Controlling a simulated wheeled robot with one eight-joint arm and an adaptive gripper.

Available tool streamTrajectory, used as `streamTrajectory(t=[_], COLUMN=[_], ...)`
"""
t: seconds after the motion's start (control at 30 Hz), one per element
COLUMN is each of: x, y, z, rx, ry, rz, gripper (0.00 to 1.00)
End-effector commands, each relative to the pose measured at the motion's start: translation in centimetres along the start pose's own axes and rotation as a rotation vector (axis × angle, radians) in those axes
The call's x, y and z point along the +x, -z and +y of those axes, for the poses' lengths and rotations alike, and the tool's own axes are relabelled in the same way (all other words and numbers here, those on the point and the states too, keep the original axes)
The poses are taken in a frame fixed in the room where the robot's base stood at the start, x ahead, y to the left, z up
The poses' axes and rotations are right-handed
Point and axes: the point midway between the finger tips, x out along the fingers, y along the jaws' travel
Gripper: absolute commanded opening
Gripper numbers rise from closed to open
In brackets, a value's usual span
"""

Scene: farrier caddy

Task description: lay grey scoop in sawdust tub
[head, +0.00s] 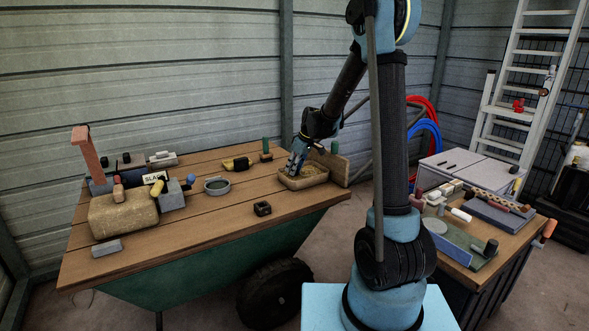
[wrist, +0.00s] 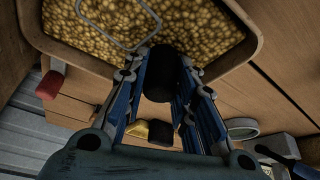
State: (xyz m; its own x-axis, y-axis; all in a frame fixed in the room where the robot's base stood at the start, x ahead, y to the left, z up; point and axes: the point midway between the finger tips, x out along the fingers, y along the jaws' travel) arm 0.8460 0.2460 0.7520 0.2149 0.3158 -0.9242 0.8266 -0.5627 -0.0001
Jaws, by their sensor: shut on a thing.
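The sawdust tub (head: 318,182) is a tan open box at the right end of the wooden cart top. In the wrist view the tub (wrist: 252,48) fills the top and holds yellow-brown granules. My gripper (head: 293,170) points down over the tub. In the wrist view my gripper (wrist: 168,62) is shut around a dark handle (wrist: 166,82). A thin grey rounded outline, seemingly the rim of the grey scoop (wrist: 99,40), shows against the granules beyond the fingers. I cannot tell whether the scoop touches the granules.
A wooden board (head: 341,165) and a green-handled piece (head: 266,150) stand near the tub. A yellow-and-black item (head: 237,164), a round grey dish (head: 217,186) and a small black block (head: 263,209) lie left of it. Planks between them are bare. A side bench (head: 530,240) carries tools.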

Motion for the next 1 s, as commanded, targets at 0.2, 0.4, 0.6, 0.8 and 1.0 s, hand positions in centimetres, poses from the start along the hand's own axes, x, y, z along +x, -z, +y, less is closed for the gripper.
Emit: streamTrajectory(t=[0.2, 0.4, 0.6, 0.8, 1.0], x=[0.13, 0.13, 0.12, 0.12, 0.12], y=[-0.04, -0.04, -0.03, -0.03, -0.03], z=[0.01, 0.01, -0.07, -0.33, -0.39], rx=[0.000, 0.000, 0.000, 0.000, 0.000], ry=[0.000, 0.000, 0.000, 0.000, 0.000], rz=[0.000, 0.000, 0.000, 0.000, 0.000], gripper=[0.35, 0.35, 0.35, 0.35, 0.35])
